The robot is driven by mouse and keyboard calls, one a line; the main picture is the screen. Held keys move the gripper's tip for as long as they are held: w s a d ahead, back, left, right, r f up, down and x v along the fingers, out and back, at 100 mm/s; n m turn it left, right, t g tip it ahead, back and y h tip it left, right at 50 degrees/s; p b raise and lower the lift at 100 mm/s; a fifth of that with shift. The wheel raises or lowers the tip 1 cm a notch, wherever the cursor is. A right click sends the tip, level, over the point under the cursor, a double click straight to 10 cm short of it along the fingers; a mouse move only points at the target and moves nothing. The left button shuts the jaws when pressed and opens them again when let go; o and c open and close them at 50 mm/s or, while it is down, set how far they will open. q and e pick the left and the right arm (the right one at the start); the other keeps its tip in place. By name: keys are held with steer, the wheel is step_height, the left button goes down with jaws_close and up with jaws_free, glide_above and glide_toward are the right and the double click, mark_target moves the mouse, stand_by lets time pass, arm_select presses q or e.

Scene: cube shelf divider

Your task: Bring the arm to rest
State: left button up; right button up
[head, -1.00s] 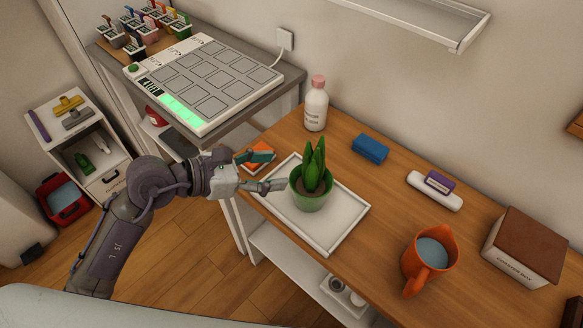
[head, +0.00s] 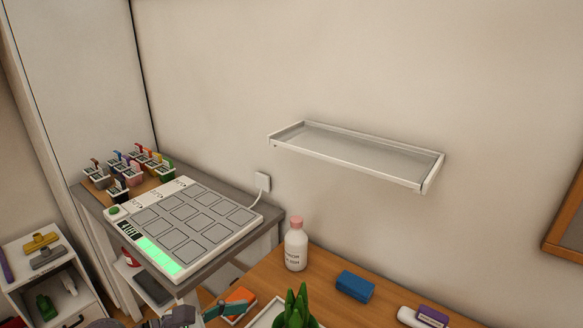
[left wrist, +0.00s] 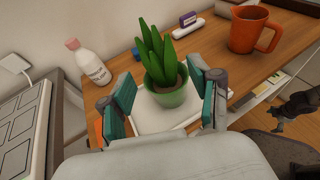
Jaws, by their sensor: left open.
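The green potted plant (head: 297,312) stands on a white tray (head: 262,318) on the wooden table; the bottom edge of the head view cuts it off. In the left wrist view the plant (left wrist: 165,88) is upright in its green pot, and the tray (left wrist: 150,122) shows beneath it. My left gripper (head: 205,314) is at the bottom edge of the head view, left of the plant. In the left wrist view its teal-padded fingers (left wrist: 162,90) are spread wide and empty, with the pot beyond them and apart from them.
A white bottle (head: 296,248), a blue block (head: 354,286) and an orange block (head: 238,302) are on the table. The panel board (head: 182,228) and several small pots (head: 125,170) are on the side table. An empty wall shelf (head: 355,155) hangs above. An orange jug (left wrist: 250,30) stands beyond the plant.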

arm_select(q)
step_height(320, 180, up, 10)
steer(key=n+t+h, duration=0.4)
steer(key=n+t, duration=0.2)
steer(key=n, duration=0.2)
steer(key=w+a+r+n+t+y, duration=0.2)
steer(key=a+n+t+y, duration=0.5)
steer(key=n, duration=0.6)
steer(key=a+f+n+g+y, duration=0.3)
steer(key=a+f+n+y, duration=0.8)
steer(key=n, duration=0.6)
steer(key=s+f+n+g+y, duration=0.2)
steer(key=s+f+n+g, duration=0.35)
steer(key=f, duration=0.45)
steer(key=s+d+f+n+g+h, duration=0.1)
steer(key=s+d+f+g+h, duration=0.1)
steer(key=s+d+f+g, duration=0.3)
steer(key=s+d+f+n+g+h, duration=0.1)
steer(key=s+d+f+g+h, duration=0.15)
steer(key=s+f, duration=0.5)
step_height(320, 180, down, 23)
steer(key=s+g, duration=0.1)
steer(key=g, duration=0.1)
steer(key=s+a+f, duration=0.2)
steer(key=s+f, duration=0.6)
steer(key=s+a+f+g, duration=0.1)
steer(key=s+a+f, duration=0.1)
steer(key=s+f, duration=0.7)
steer(key=shift+s+y, duration=0.25)
steer(key=shift+y, duration=0.1)
